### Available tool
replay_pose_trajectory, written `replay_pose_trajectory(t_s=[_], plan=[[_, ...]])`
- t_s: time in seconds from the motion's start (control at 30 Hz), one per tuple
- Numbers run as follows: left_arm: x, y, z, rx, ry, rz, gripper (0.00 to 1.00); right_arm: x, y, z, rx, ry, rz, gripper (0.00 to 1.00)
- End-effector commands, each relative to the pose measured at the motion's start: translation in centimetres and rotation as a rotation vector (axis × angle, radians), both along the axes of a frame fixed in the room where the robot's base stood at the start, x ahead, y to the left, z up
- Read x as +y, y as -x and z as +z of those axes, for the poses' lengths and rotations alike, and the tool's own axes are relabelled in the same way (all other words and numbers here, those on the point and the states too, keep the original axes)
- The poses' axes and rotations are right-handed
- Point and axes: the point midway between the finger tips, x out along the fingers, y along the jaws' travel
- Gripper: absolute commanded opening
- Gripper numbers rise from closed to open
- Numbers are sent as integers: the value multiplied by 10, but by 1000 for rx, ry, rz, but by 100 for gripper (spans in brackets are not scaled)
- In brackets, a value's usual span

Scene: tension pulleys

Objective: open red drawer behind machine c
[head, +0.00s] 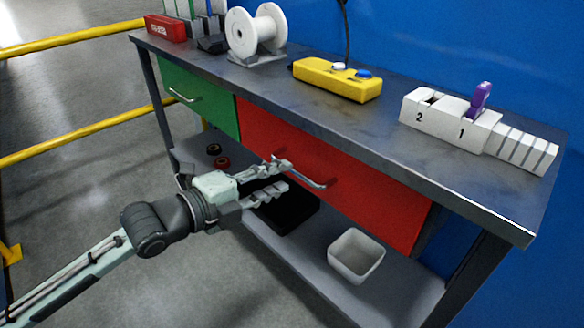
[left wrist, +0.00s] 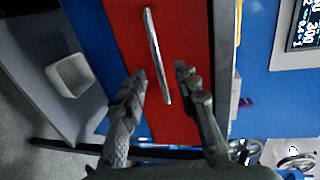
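The red drawer (head: 365,195) is closed under the right part of the workbench top, with a silver bar handle (head: 305,172). It also fills the middle of the left wrist view (left wrist: 130,20), where the handle (left wrist: 156,55) stands out from its face. My left gripper (head: 280,175) is open in front of the drawer at the handle's left end. In the left wrist view, its two fingers (left wrist: 162,85) are apart on either side of the handle's lower end, apparently not gripping it. My right gripper is not in view.
A green drawer (head: 195,98) is left of the red one. The bench top (head: 390,135) holds a yellow button box (head: 338,78), a white spool (head: 256,32) and a numbered white holder (head: 450,118). A white bin (head: 355,256) stands on the lower shelf (head: 390,288). Yellow rails (head: 75,145) stand at left.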

Motion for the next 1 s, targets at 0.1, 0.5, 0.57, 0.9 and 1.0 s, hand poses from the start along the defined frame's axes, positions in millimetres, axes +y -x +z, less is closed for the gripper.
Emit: replay_pose_trajectory(t_s=[0.1, 0.5, 0.57, 0.9, 1.0], plan=[[-15, -15, -2, 1, 6, 1, 31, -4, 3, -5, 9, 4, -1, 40], [-36, -37, -11, 2, 1, 1, 31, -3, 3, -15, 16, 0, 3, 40], [-36, -37, -11, 2, 0, 2, 31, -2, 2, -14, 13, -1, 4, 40], [-35, -37, -11, 2, 0, 2, 2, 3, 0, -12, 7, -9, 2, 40], [-35, -37, -11, 2, 0, 2, 0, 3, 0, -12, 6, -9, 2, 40]])
